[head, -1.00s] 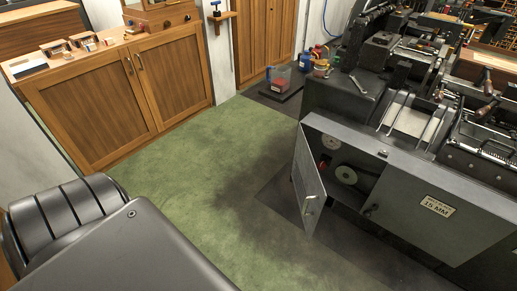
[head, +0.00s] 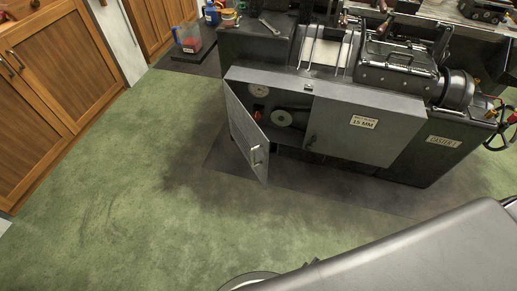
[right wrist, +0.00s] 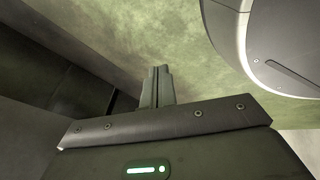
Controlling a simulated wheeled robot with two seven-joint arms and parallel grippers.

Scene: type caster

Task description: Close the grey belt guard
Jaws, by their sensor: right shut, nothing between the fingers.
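The grey belt guard (head: 246,137) is a flat hinged door at the left end of the caster's front. It stands open, swung out from the machine, with a silver handle (head: 256,156) near its free edge. Behind it the opening shows pulley wheels (head: 281,118) and a belt. My right gripper (right wrist: 158,82) shows in the right wrist view, its two fingers together and empty, over green floor. No gripper shows in the head view, and the guard is not in the right wrist view.
The caster (head: 405,165) has a fixed grey front panel (head: 360,125) right of the opening. Wooden cabinets (head: 45,80) stand at the left. Green floor (head: 130,195) is clear before the guard.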

